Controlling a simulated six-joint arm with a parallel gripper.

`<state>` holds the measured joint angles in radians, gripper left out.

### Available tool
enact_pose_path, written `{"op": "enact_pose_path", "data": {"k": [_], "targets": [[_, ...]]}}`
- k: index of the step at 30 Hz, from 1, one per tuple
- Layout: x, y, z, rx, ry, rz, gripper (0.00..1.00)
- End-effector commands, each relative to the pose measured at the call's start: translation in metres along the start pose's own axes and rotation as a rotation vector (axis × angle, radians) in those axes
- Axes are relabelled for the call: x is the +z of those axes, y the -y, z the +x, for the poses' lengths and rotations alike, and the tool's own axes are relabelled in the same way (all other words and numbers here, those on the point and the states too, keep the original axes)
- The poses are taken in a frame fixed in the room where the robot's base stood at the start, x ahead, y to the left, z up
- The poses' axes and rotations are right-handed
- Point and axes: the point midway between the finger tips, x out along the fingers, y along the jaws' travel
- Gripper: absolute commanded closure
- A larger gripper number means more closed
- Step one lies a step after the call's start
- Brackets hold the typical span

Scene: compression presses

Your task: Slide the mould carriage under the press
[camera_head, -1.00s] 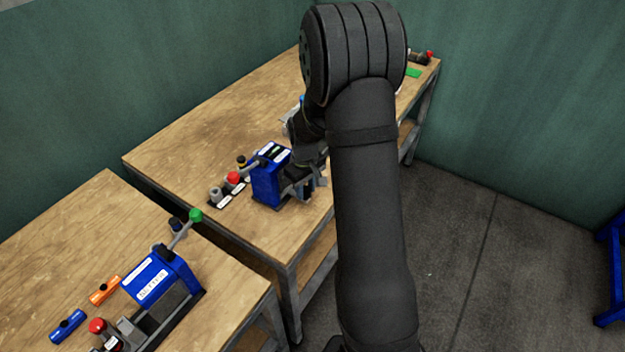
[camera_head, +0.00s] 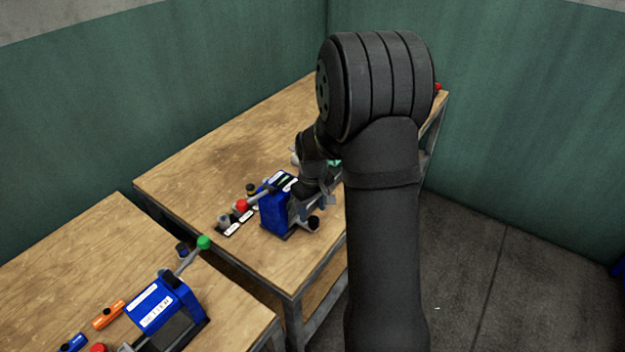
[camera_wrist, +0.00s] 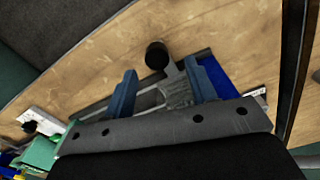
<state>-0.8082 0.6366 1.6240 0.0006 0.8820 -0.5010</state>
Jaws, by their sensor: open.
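A blue press (camera_head: 275,212) with a red-balled lever (camera_head: 242,205) stands on the middle bench in the head view. A black knob (camera_head: 313,222) sticks out at its right side; it also shows in the wrist view (camera_wrist: 157,54). The knob joins a grey metal piece (camera_wrist: 178,90), which looks like the mould carriage on its rails, mostly hidden by my gripper. My gripper (camera_wrist: 160,68) is open, its two blue fingers on either side of the grey piece, the knob just past the fingertips. I cannot tell whether they touch. The press's blue body (camera_wrist: 217,78) is beside the right finger.
A gap separates the benches. Small labelled posts (camera_head: 224,222) stand left of the middle press. Green things (camera_wrist: 42,152) lie left in the wrist view.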

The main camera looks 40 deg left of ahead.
Motion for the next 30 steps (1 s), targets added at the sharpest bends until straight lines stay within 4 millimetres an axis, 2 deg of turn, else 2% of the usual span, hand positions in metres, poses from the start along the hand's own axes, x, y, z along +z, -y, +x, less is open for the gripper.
{"op": "enact_pose_path", "data": {"k": [1,9,15,21,30], "targets": [[-0.001,0.0,-0.015,0.003,-0.005,0.0,0.48],[-0.001,0.0,-0.081,0.002,-0.004,0.0,0.48],[-0.001,0.001,-0.115,0.0,-0.002,0.0,0.48],[0.0,0.001,-0.13,-0.001,0.0,0.0,0.48],[0.0,0.001,-0.131,-0.001,0.001,0.0,0.48]]}}
